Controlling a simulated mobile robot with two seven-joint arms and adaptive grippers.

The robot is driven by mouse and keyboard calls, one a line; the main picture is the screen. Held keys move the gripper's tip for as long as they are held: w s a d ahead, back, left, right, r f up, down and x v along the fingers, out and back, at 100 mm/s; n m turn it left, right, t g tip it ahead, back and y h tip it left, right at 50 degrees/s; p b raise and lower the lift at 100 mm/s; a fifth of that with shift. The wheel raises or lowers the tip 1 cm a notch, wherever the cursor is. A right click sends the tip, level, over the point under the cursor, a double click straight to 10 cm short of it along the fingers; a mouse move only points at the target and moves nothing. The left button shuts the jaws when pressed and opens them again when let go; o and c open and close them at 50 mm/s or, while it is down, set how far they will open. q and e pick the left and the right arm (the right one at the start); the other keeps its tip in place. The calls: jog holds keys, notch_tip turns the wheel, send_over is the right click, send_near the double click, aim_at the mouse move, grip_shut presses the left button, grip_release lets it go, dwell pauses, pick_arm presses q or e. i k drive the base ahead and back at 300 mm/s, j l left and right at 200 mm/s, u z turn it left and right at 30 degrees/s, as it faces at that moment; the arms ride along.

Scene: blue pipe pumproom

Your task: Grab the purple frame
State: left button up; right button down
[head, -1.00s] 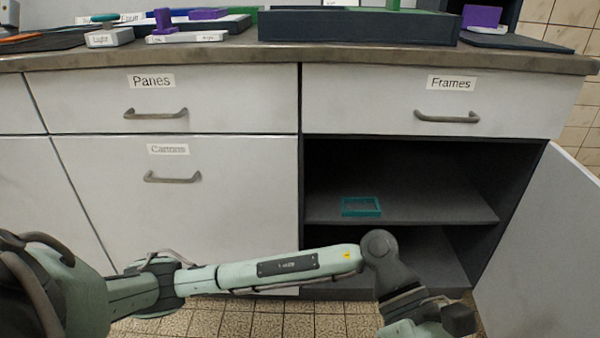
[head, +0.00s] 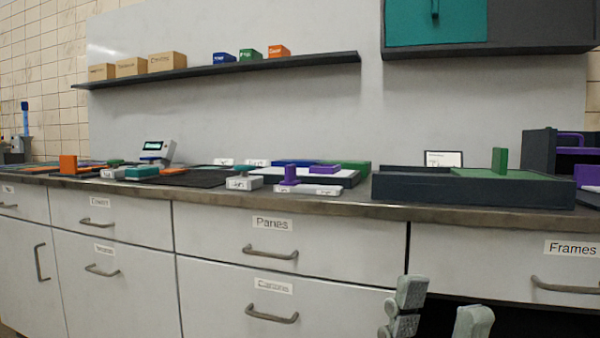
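Several purple things show on the counter, and I cannot tell for sure which is the purple frame. A purple bar-shaped piece (head: 570,138) and a purple block (head: 587,175) are at the far right, by a dark rack. A purple upright piece (head: 290,176) and a flat purple piece (head: 325,169) are near the middle. My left gripper (head: 438,304) is at the bottom edge, in front of the cabinet and below the counter top. Its two fingers point up and stand apart, with nothing seen between them. My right gripper is out of view.
A dark tray (head: 440,188) with a green panel stands on the counter. The Panes drawer (head: 272,250) and Frames drawer (head: 570,285) are shut. A dark opening (head: 520,318) is below the Frames drawer. A wall shelf (head: 230,68) holds several boxes.

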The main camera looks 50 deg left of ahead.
aim_at(329, 169)
jog(key=i+j+u, duration=0.1)
jog(key=u, duration=0.35)
jog(key=i+u, duration=0.1)
jog(key=u, duration=0.4)
jog(key=i+u, duration=0.1)
jog(key=u, duration=0.35)
